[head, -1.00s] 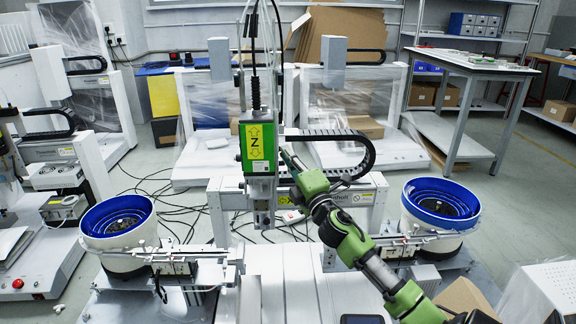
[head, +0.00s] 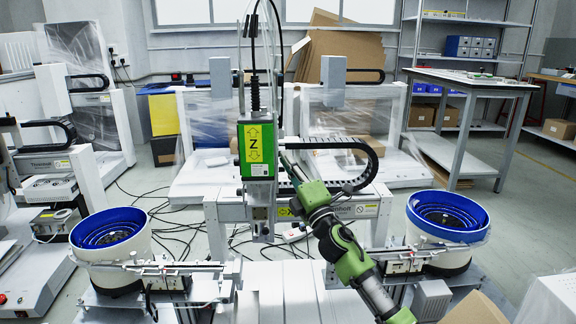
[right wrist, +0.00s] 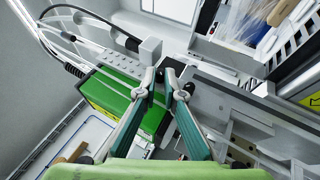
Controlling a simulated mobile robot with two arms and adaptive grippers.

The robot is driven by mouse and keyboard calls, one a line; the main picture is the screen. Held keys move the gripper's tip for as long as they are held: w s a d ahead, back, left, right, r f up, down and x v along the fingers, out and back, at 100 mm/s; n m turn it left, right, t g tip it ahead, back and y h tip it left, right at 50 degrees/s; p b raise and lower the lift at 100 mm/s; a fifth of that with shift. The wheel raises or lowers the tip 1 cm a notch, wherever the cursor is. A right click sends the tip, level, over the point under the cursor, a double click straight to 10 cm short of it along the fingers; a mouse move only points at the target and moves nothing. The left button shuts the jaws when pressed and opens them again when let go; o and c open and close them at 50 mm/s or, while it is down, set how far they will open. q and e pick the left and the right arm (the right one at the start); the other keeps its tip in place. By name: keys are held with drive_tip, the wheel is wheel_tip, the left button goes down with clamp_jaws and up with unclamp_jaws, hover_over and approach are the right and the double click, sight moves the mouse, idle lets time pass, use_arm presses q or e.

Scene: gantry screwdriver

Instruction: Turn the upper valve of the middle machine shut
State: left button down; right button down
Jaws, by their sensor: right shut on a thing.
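The middle machine is a gantry with a green Z unit (head: 258,148) hanging at its centre. In the right wrist view the green housing (right wrist: 118,100) lies to the left of my fingers. My right gripper (head: 285,158) reaches up to the right side of the Z unit in the head view. In the right wrist view its two fingers (right wrist: 163,76) point away and close together near a small grey block (right wrist: 150,50). They are shut on a small part that they mostly hide, at the place of the upper valve. Its turn angle cannot be told. My left gripper is not in view.
A black cable chain (head: 345,148) arches just right of my gripper. Blue bowl feeders stand at left (head: 110,230) and right (head: 447,215). A cable (head: 253,50) rises above the Z unit. Wrapped machines stand behind, and a grey workbench (head: 475,85) is at back right.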

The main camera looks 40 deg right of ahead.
drive_tip(key=shift+d+r, duration=0.25)
drive_tip(key=c, duration=2.1)
unclamp_jaws()
drive_tip(key=shift+w+a+f, duration=0.1)
drive_tip(key=shift+f, duration=0.05)
drive_tip(key=shift+a, duration=0.1)
drive_tip(key=v, duration=1.2)
